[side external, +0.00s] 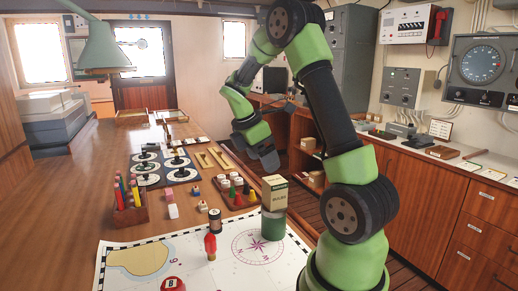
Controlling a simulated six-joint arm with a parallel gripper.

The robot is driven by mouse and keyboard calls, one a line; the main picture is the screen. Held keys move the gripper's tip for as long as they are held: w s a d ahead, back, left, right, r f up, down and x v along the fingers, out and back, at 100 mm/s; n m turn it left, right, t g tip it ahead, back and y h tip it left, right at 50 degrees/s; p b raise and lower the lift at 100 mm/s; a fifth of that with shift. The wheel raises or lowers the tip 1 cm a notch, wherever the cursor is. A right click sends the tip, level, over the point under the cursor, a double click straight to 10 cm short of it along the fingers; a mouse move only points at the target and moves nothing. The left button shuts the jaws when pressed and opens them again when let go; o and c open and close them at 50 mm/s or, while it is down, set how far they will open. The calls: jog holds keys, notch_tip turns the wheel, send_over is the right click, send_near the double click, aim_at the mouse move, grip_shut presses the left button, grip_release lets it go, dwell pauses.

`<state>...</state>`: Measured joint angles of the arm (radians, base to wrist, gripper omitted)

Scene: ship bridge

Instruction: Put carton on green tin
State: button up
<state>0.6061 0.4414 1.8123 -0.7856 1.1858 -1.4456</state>
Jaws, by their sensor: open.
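My arm's lower links stand just right of the tin.
A pencil holder (130,212) stands at left.

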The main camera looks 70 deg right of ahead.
jog(key=a+r+m+t+y, duration=0.1)
jog(key=a+r+m+t, duration=0.6)
jog(key=a, duration=0.6)
jog(key=s+a+r+m+t+y, duration=0.1)
jog(key=s+a+m+y, duration=0.1)
jog(key=a, duration=0.4)
jog(key=s+a+r+m+t+y, duration=0.2)
jog(key=s+a+m, duration=0.2)
jog(key=a, duration=0.1)
jog(key=shift+a, duration=0.35)
